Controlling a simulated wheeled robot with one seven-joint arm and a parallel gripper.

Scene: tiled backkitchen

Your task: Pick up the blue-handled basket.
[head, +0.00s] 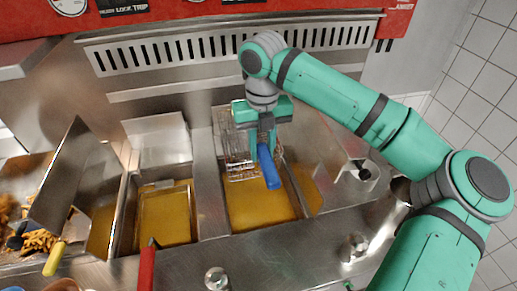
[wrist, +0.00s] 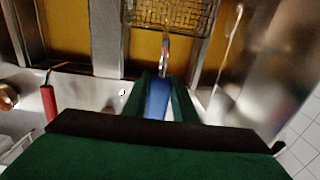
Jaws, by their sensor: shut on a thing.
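The blue-handled basket is a wire fry basket (head: 239,135) above the right-hand oil vat (head: 262,203) in the head view. Its blue handle (head: 267,167) points toward the front of the fryer. My gripper (head: 264,120) is shut on the blue handle. In the wrist view my gripper (wrist: 168,100) has the blue handle (wrist: 157,98) between its two green fingers. The wire basket (wrist: 172,14) shows beyond it at the top. I cannot tell how far the basket's bottom is above the oil.
Another oil vat (head: 165,214) lies to the left. A red handle (head: 147,266) sticks out at the front, and a yellow handle (head: 55,258) lies near fries (head: 40,241) at the far left. The slotted steel back panel (head: 230,47) stands behind. A tiled wall is at right.

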